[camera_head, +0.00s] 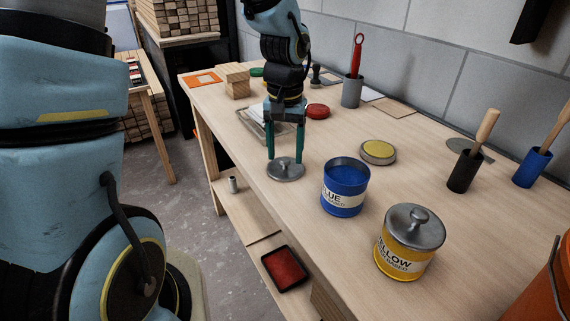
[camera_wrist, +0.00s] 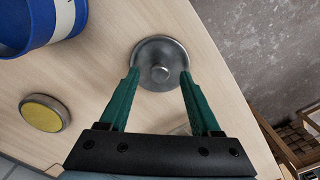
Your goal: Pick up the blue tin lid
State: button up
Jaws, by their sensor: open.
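A round grey metal lid with a small knob (camera_head: 286,171) lies flat on the bench near its front edge, left of the open blue tin. I take it to be the blue tin lid. It also shows in the wrist view (camera_wrist: 160,62). The blue tin (camera_head: 345,188) stands upright without a lid, blue paint visible inside; part of it is at the top left of the wrist view (camera_wrist: 40,25). My gripper (camera_head: 285,157) points down over the lid, fingers open on either side of it. Nothing is held; I cannot tell whether the fingertips touch the lid.
A yellow tin with its lid on (camera_head: 405,243) stands front right. A yellow-topped round pad (camera_head: 378,151) lies behind the blue tin. Brush holders (camera_head: 465,170) stand at the right, a red lid (camera_head: 317,111) behind my gripper. The bench's front edge is close to the lid.

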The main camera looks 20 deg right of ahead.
jog(key=shift+f, duration=0.5)
grip_shut()
